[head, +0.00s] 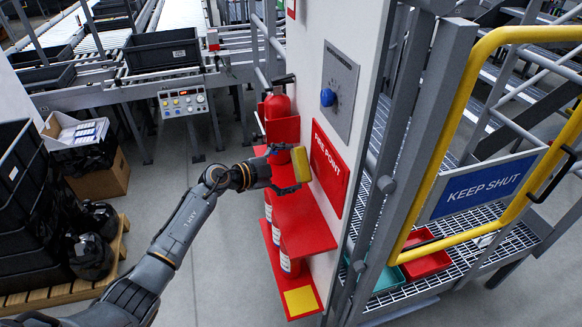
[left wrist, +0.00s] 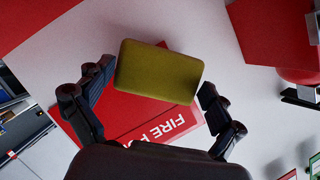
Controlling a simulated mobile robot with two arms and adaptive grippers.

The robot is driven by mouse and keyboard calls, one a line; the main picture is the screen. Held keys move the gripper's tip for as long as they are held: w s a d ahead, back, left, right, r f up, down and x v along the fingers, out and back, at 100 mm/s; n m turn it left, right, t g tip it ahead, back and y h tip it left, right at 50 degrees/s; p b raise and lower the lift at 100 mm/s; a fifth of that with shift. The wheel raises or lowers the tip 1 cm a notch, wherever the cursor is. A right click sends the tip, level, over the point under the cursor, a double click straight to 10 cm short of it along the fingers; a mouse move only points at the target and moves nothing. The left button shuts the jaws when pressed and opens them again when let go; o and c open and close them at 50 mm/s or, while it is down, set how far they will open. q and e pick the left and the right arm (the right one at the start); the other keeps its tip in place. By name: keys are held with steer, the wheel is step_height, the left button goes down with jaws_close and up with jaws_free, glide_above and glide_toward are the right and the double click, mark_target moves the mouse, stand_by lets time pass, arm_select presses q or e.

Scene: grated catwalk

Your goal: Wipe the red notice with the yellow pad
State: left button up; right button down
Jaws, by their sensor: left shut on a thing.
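The red notice (head: 330,170) reads "FIRE POINT" and is fixed on the pale wall panel. In the left wrist view the notice (left wrist: 120,118) is partly hidden behind the pad and the gripper. The yellow pad (head: 301,163) is in front of the notice's left side in the head view. My left gripper (head: 288,170) is shut on the pad, which also shows between its fingers in the left wrist view (left wrist: 158,72). I cannot tell whether the pad touches the notice. My right gripper is in neither view.
A red stand (head: 308,238) with extinguishers juts out below the notice. A red extinguisher (head: 276,105) is behind my gripper. A grey dial plate (head: 340,90) is above the notice. A yellow-railed gate (head: 470,80) with a "KEEP SHUT" sign (head: 482,187) stands at right.

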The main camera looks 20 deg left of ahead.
mark_target(308, 175)
arm_select(q)
steer(key=shift+w+d, duration=0.25)
steer(key=shift+d, duration=0.1)
steer(key=shift+w+d, duration=0.3)
steer(key=shift+d, duration=0.2)
steer(key=shift+s+d, duration=0.45)
steer(key=shift+s, duration=0.3)
steer(key=shift+s+d, duration=0.65)
steer(key=shift+s, duration=0.3)
steer(key=shift+w+a+r+b, duration=0.1)
steer(key=shift+w+a+b, duration=0.35)
steer(key=shift+w, duration=0.45)
steer(key=shift+w+a+b, duration=0.25)
steer(key=shift+w+a, duration=0.35)
steer(key=shift+w, duration=0.25)
